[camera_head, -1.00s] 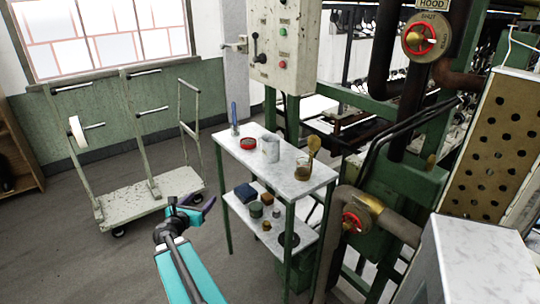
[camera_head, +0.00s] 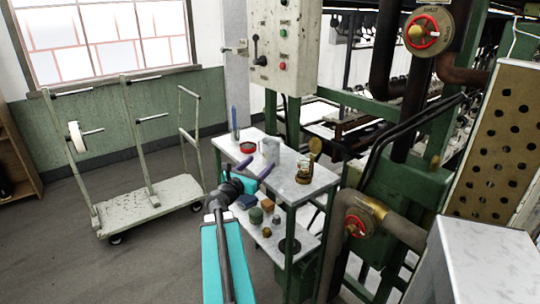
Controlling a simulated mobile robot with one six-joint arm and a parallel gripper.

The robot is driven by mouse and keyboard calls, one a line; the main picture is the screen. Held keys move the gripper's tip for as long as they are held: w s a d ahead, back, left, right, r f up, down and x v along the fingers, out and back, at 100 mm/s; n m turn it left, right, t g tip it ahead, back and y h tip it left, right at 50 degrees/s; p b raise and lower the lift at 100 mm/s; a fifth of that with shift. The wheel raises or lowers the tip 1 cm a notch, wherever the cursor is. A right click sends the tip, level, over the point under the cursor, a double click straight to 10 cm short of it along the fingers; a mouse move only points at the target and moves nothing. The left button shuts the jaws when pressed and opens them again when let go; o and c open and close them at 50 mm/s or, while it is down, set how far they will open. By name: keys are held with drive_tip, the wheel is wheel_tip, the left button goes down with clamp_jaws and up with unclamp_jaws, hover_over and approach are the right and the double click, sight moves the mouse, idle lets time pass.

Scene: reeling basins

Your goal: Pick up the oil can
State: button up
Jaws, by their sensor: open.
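No item is clearly readable as the oil can. A grey metal can (camera_head: 270,149) stands upright on the marble-topped table (camera_head: 318,181). To its right is a brownish jar (camera_head: 304,167) with a brush-like piece rising from it. I cannot tell whether either is the oil can. My gripper (camera_head: 259,165) is open, its dark purple fingers apart and pointing toward the tabletop. In the picture the fingers lie just below and left of the grey can and hide part of the table's front edge. No contact shows, and nothing is seen between them.
A red round tin (camera_head: 247,147) and a slim blue object (camera_head: 235,119) stand at the table's left. The lower shelf holds a green tin (camera_head: 256,215) and several small items. Pipes with a red valve wheel (camera_head: 359,222) crowd the right. A cart (camera_head: 153,205) stands left; floor between is clear.

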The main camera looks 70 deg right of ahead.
sight(267, 156)
drive_tip(key=shift+s+d+p, duration=0.2)
drive_tip(key=shift+d, duration=1.2)
drive_tip(key=shift+s+d+p, duration=0.15)
drive_tip(key=shift+d, duration=1.3)
drive_tip(key=shift+s+d+p, duration=0.2)
drive_tip(key=shift+d, duration=1.2)
drive_tip(key=shift+d, duration=0.1)
drive_tip(key=shift+d+r+p, duration=0.15)
drive_tip(key=shift+d+p, duration=0.25)
drive_tip(key=shift+d, duration=1)
drive_tip(key=shift+s+d, duration=0.25)
drive_tip(key=shift+d, duration=0.85)
drive_tip(key=c, duration=1.1)
